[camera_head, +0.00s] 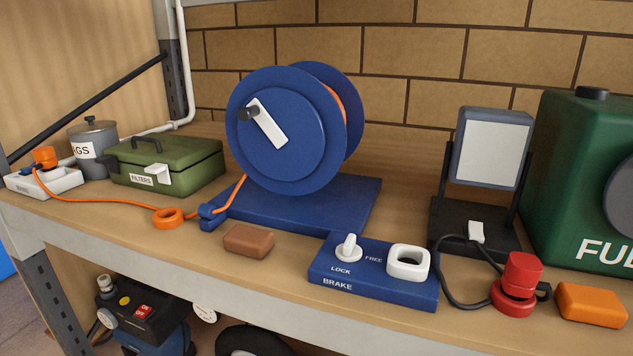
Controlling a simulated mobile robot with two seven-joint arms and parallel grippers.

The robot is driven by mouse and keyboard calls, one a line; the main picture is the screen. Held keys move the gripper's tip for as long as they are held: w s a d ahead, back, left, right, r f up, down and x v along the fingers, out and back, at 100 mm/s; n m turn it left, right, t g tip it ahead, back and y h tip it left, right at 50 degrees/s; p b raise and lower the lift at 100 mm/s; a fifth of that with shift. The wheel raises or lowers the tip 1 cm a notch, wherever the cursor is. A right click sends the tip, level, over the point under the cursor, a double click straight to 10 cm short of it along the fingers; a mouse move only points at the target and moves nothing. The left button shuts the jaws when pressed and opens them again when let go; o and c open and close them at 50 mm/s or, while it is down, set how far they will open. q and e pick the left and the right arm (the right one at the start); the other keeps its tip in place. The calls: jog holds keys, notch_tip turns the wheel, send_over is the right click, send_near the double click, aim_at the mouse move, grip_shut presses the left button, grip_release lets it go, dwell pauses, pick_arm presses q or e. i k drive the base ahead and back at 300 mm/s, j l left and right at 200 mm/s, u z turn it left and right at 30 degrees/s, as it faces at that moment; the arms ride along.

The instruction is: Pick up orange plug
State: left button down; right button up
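The orange plug (45,157) stands at the far left end of the shelf, on a white socket block (58,183). A blue piece shows at its base; I cannot tell how deeply it is seated. An orange cable (105,203) runs from it along the shelf, past an orange ring (168,217) and a blue guide (212,215), up to the blue cable reel (283,135). The reel has a white crank with a dark knob. Neither of my grippers is in view.
A grey canister (93,150) and green filters box (165,165) stand close to the plug. A brown block (249,240), blue brake plate (375,290), work lamp (493,150), red plug (520,278), orange block (592,305) and green fuel tank (570,150) also occupy the shelf (130,235).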

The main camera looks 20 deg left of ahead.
aim_at(45, 156)
jog(key=u, duration=2.1)
jog(key=i+j+z, duration=0.1)
jog(key=z, duration=0.85)
jog(key=j+z, duration=0.4)
jog(key=i+j+z, duration=0.1)
jog(key=j+z, duration=0.45)
jog(key=j, duration=0.25)
jog(key=k+j+z, duration=0.2)
jog(key=j, duration=0.3)
jog(key=k+j+z, duration=0.15)
jog(key=j, duration=0.75)
jog(key=i+j, duration=0.05)
